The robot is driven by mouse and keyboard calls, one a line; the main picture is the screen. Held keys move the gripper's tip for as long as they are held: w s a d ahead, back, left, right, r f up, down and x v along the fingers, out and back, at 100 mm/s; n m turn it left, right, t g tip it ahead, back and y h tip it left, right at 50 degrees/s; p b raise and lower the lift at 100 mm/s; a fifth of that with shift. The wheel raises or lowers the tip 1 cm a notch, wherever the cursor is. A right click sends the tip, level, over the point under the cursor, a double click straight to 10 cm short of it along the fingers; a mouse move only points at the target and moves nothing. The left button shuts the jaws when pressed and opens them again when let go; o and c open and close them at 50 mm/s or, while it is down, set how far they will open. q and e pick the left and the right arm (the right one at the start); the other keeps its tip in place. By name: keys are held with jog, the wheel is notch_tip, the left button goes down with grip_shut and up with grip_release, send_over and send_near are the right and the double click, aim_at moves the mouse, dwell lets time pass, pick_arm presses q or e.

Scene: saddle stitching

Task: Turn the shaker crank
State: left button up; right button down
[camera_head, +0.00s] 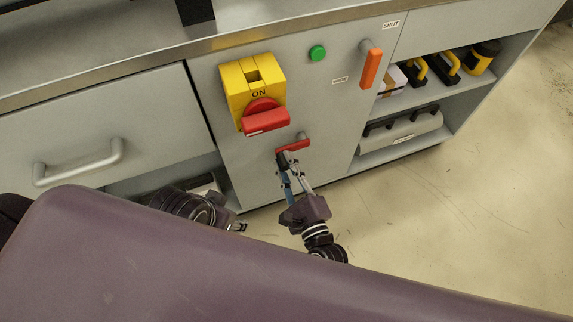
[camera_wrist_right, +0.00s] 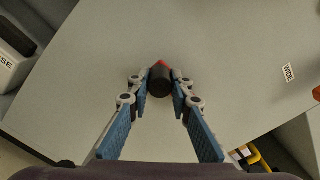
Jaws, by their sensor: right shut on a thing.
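The shaker crank (camera_head: 294,145) is a short red arm on the grey cabinet front, below the yellow switch box, with a black knob at one end. My right gripper (camera_head: 284,163) is shut on the knob. In the right wrist view, the black knob (camera_wrist_right: 160,82) sits between the blue-padded fingers of the right gripper (camera_wrist_right: 160,92), and a bit of red shows behind it. My left gripper (camera_head: 239,227) is low, left of the right one and apart from the crank. It is small and partly hidden, so its jaws are unclear.
A yellow switch box (camera_head: 250,80) with a red handle marked ON is above the crank. A green button (camera_head: 317,53) and an orange lever (camera_head: 371,68) are higher right. A drawer handle (camera_head: 78,163) juts out left. Open shelves right hold yellow-black tools (camera_head: 483,57).

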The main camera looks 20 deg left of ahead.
jog(key=shift+r, duration=0.1)
dwell(0.4)
jog(key=c, duration=1.7)
grip_release()
jog(key=shift+c, duration=0.2)
jog(key=v, duration=1.2)
